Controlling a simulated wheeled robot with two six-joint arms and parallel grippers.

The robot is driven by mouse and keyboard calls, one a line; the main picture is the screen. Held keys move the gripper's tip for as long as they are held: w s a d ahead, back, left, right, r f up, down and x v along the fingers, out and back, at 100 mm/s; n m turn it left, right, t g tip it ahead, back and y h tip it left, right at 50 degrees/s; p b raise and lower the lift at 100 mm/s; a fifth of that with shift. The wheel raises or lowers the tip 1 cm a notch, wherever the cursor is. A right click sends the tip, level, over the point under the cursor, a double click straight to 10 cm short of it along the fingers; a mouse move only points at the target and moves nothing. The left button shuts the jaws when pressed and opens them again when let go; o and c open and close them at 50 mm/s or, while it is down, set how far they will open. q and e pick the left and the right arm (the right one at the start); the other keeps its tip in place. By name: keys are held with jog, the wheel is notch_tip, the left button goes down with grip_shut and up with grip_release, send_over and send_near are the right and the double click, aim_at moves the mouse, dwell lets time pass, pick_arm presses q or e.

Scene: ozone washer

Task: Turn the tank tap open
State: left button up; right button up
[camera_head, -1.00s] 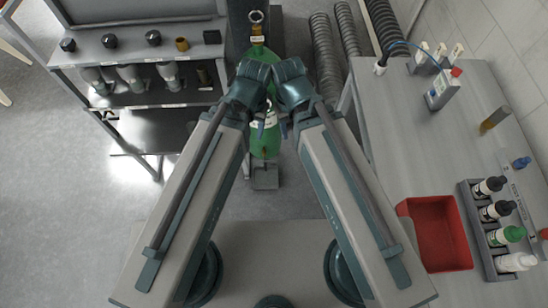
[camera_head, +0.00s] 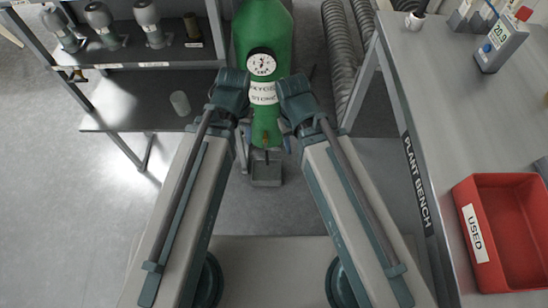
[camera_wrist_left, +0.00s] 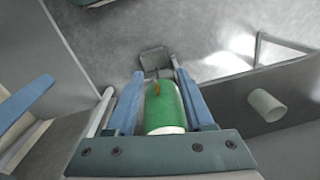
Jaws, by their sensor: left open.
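The green tank (camera_head: 265,35) stands upright ahead in the head view, with a round gauge and a white label on its front. A small brass-coloured fitting (camera_head: 266,140) sits low on it, probably the tap; the same fitting (camera_wrist_left: 157,88) shows in the left wrist view. My left gripper (camera_head: 244,130) is at the tank's lower left. In the left wrist view its blue fingers (camera_wrist_left: 160,100) are apart, with the green tank seen between them; contact cannot be told. My right gripper (camera_head: 285,130) is at the tank's lower right, its jaws too small to read.
A grey stand (camera_head: 266,170) is below the tank. A shelf rack (camera_head: 120,60) with grey fittings is on the left, with a pale cylinder (camera_head: 180,103) on its lower shelf. The plant bench (camera_head: 440,110) on the right carries a red bin (camera_head: 505,235). Grey hoses (camera_head: 338,50) run behind.

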pick_arm(q)
jog(key=w+a+f+h+b, duration=0.1)
jog(key=w+a+f+b, duration=0.1)
jog(key=f+b, duration=1.25)
jog(key=w+a+f+b, duration=0.2)
jog(key=a+f+b, duration=0.1)
jog(key=f+b, duration=1.2)
jog(key=w+d+f+m+t+h+b, duration=0.2)
jog(key=w+m, duration=0.5)
jog(key=m, duration=0.9)
jog(key=shift+w+d+f+h, duration=0.4)
jog(key=shift+f+h, duration=0.15)
jog(key=shift+h, duration=0.55)
send_near(274, 149)
jog(key=x, duration=0.5)
jog(key=b+x, duration=0.2)
jog(key=shift+w+d+f, duration=0.1)
jog(key=shift+w+d, duration=0.05)
jog(key=shift+d, duration=0.2)
jog(key=shift+w+d+f+b, duration=0.1)
jog(key=shift+d+f+b, duration=0.15)
jog(key=shift+f+b, duration=0.25)
